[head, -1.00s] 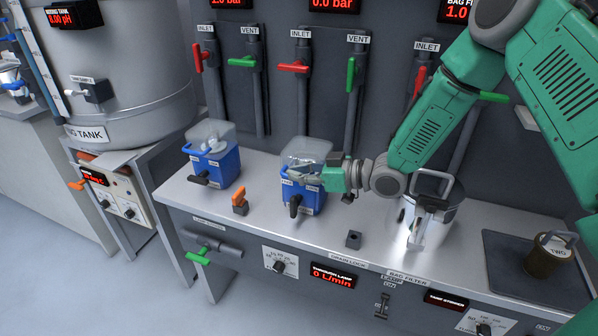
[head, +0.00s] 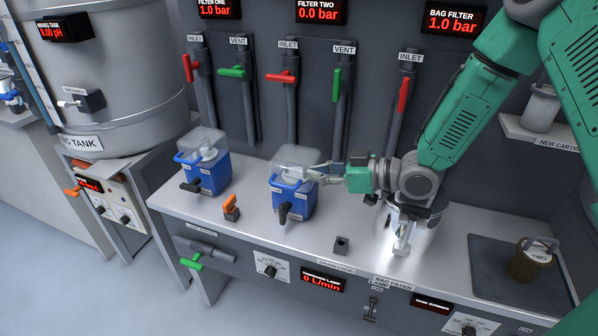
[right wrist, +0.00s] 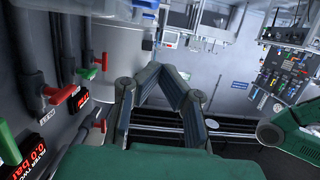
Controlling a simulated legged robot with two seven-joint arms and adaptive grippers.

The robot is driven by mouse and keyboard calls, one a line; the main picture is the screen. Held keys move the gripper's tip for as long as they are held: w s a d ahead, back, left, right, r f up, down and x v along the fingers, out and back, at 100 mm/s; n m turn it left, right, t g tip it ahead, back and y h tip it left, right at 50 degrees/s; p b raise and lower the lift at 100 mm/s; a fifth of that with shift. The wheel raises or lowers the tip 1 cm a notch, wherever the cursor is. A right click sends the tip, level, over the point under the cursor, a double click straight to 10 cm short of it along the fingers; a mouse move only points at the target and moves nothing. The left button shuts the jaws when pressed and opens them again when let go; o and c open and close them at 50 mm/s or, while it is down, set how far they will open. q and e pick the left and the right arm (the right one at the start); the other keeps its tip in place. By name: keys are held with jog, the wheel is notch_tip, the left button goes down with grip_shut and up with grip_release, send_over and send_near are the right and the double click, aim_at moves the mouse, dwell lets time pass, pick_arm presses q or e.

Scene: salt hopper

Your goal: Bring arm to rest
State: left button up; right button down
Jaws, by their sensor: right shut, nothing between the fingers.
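My right arm (head: 450,125), green with grey joints, comes in from the upper right. Its gripper (head: 318,172) points left, in front of the bench's back panel and by the clear top of the middle blue filter housing (head: 293,200). Whether it touches the housing cannot be told. The fingers are shut with nothing between them; they also show in the right wrist view (right wrist: 160,72). The wrist hangs over the steel bag filter vessel (head: 425,218) and hides part of it. My left gripper is not in view.
Another blue filter housing (head: 203,165) stands to the left, with an orange-handled valve (head: 231,207) near it. Red and green valve handles line the back panel. The bench front is mostly clear.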

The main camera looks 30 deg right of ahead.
jog(key=s+a+f+m+g+h, duration=0.2)
jog(key=s+f+h, duration=0.1)
jog(key=s+f, duration=0.4)
jog(key=s+a+f+m+g+h, duration=0.25)
jog(key=s+f, duration=0.25)
jog(key=f, duration=0.4)
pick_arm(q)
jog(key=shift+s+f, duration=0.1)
pick_arm(e)
jog(key=s+f+m+g+h, duration=0.1)
jog(key=s+f+g+h, duration=0.1)
jog(key=s, duration=0.7)
jog(key=s+d+f+m+g+h, duration=0.1)
jog(key=s+f+g, duration=0.3)
jog(key=s, duration=0.6)
notch_tip(320, 180, down, 2)
jog(key=shift+s+m+h, duration=0.25)
jog(key=shift+m+h, duration=0.1)
jog(key=shift+h, duration=0.4)
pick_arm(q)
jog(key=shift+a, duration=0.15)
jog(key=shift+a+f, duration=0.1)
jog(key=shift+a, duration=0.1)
pick_arm(e)
jog(key=shift+w+a, duration=0.1)
jog(key=shift+a, duration=0.1)
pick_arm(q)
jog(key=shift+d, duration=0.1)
pick_arm(e)
jog(key=shift+d, duration=0.1)
